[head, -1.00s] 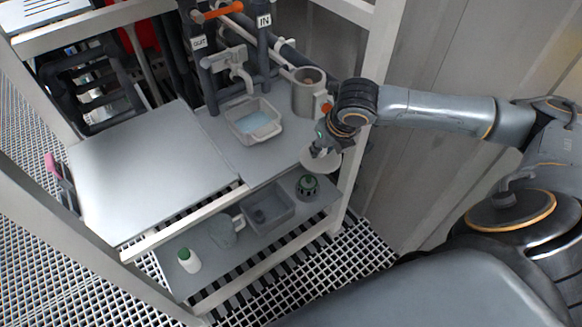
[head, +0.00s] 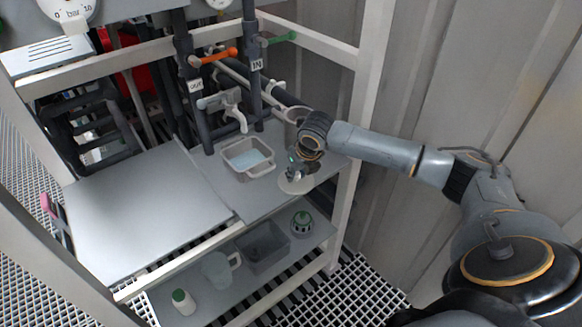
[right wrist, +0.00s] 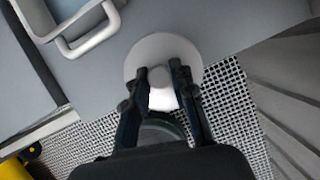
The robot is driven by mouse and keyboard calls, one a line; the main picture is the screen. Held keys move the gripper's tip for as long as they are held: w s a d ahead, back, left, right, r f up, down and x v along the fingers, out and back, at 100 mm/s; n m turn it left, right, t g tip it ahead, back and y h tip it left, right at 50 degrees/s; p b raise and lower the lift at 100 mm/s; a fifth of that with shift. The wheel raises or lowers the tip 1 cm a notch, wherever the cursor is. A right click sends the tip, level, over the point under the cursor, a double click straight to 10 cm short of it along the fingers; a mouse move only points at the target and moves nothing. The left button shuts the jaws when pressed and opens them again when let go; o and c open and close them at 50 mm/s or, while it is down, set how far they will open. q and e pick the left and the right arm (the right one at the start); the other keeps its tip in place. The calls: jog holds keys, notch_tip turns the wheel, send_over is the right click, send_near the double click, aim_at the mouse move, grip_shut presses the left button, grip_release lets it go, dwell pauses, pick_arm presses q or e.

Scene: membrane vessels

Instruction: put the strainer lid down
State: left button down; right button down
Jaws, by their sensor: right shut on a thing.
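The strainer lid (head: 296,185) is a pale round disc with a knob in the middle. It is at the front right edge of the grey worktop. My right gripper (head: 294,173) is above it in the head view. In the right wrist view the two fingers (right wrist: 162,80) are shut on the lid's knob, and the pale disc (right wrist: 162,44) spreads behind them. There the disc overlaps the worktop edge and the floor grating. I cannot tell whether the lid touches the worktop. My left gripper is in no view.
A grey basin with bluish liquid (head: 228,160) stands left of the lid. A metal pot (head: 290,114) is partly hidden behind my right wrist. The lower shelf holds a green-topped item (head: 302,222), a grey bin (head: 284,249), a clear jug (head: 215,270) and a white bottle (head: 183,302).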

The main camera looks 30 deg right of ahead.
jog(key=w, duration=0.4)
jog(key=shift+d, duration=0.2)
jog(key=shift+s+f+p, duration=0.1)
jog(key=shift+f+p, duration=0.25)
jog(key=shift+f, duration=0.4)
jog(key=shift+s, duration=0.1)
jog(key=shift+f, duration=0.15)
jog(key=c, duration=1.1)
grip_release()
